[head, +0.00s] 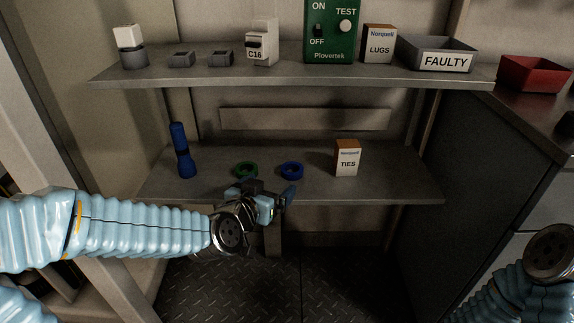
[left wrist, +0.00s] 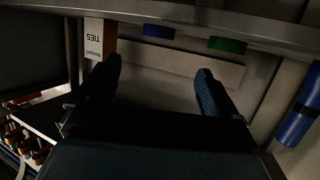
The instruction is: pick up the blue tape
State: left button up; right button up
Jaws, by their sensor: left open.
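The blue tape (head: 291,170) lies flat on the lower shelf, between the green tape (head: 246,169) and the TIES box (head: 347,158). In the left wrist view the blue tape (left wrist: 158,31) shows at the top, beyond the fingers. My left gripper (head: 270,193) is at the front of the lower shelf, just in front of the two tapes. Its two blue fingers are spread wide in the left wrist view (left wrist: 158,78), with nothing between them. The blue tape is apart from the fingers. Of my right arm only the wrist end shows at the lower right; its gripper is not visible.
A blue torch (head: 182,150) stands upright on the lower shelf (head: 390,185), left of the tapes. The upper shelf (head: 290,74) overhangs with a green test box (head: 331,30), a LUGS box (head: 378,44) and a FAULTY tray (head: 437,55). A dark cabinet (head: 480,150) stands at right.

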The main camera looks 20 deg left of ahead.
pick_arm(q)
send_near(292, 169)
jog(key=shift+p+x, duration=0.35)
jog(key=shift+x, duration=3.7)
jog(key=c, duration=1.1)
